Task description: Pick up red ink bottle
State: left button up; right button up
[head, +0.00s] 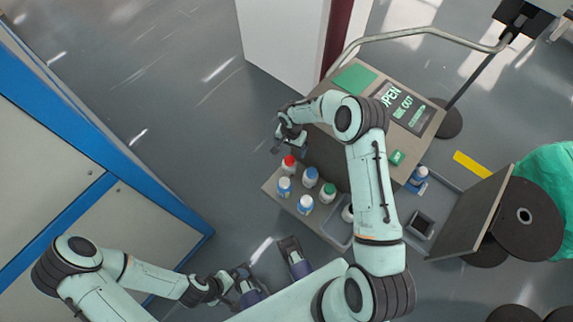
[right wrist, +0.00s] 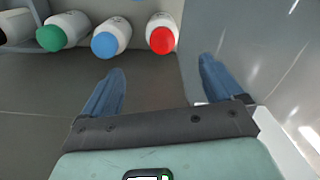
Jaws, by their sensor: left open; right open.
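The red ink bottle, white with a red cap (head: 289,162), stands at the far left corner of the bottle shelf (head: 268,184). In the right wrist view the red-capped bottle (right wrist: 162,35) lies ahead of the fingertips, roughly between their lines and apart from them. My right gripper (head: 288,146) is open and empty, just beyond the red bottle in the head view; its two blue fingers (right wrist: 164,80) are spread in the right wrist view. My left gripper (head: 238,274) is open, low in the head view, away from the bottles.

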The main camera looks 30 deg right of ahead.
aim_at(289, 160)
notch_tip(289, 160, down, 7)
jog(key=shift+r, duration=0.15)
jog(key=shift+a+f+b, duration=0.15)
jog(key=shift+f+b, duration=0.1)
jog(key=shift+f, duration=1.1)
jog(key=shift+a+f+b, duration=0.1)
jog(key=shift+f+b, duration=0.15)
jog(key=shift+f, duration=1.05)
jog(key=c, duration=1.6)
jog(key=shift+r, duration=0.1)
jog(key=shift+c, duration=0.2)
